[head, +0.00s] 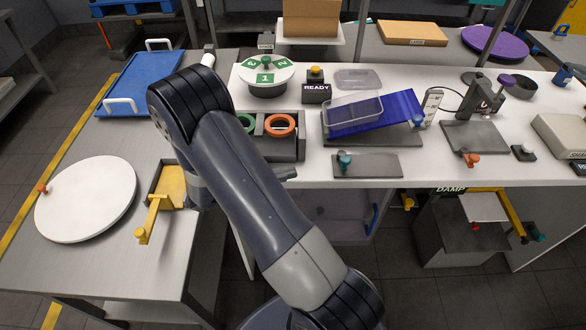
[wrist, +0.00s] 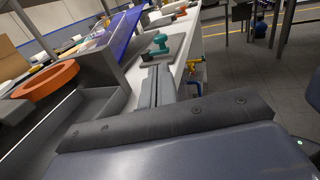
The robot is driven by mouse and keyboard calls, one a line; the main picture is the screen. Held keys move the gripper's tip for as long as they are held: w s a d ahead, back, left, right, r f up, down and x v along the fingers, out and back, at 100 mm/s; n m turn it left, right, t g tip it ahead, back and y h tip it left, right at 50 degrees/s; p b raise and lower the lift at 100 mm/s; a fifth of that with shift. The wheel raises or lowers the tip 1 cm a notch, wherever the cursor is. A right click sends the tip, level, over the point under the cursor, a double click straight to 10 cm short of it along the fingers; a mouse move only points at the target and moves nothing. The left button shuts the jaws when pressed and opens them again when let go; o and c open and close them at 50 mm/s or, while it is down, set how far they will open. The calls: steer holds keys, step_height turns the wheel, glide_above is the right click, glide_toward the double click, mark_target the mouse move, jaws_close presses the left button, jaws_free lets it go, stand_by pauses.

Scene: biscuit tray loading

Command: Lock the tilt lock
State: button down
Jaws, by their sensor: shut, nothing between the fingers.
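A blue tilted platform (head: 400,108) rises to the right from a dark base, with a clear bin (head: 355,108) on it. A blue knob (head: 417,121) shows at its right side. A teal handle (head: 344,160) stands on a flat grey plate (head: 380,166) in front. I cannot tell for sure which of these is the tilt lock. My gripper (head: 288,174) is shut and empty, left of the plate and mostly hidden by my arm. In the wrist view my fingers (wrist: 154,76) point toward the teal handle (wrist: 160,43), apart from it; the blue platform (wrist: 125,32) is beyond, to the left.
A dark holder (head: 290,150) with a green ring (head: 246,123) and an orange ring (head: 280,125) is close beside my gripper. A numbered dial (head: 265,77) and a READY button box (head: 317,90) stand behind. An orange-handled plate (head: 470,159) lies further right.

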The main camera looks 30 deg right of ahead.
steer(key=p, duration=0.3)
glide_toward(344, 159)
steer(key=x, duration=0.4)
steer(key=shift+d+f, duration=0.1)
steer(key=shift+x, duration=0.9)
steer(key=shift+f, duration=0.15)
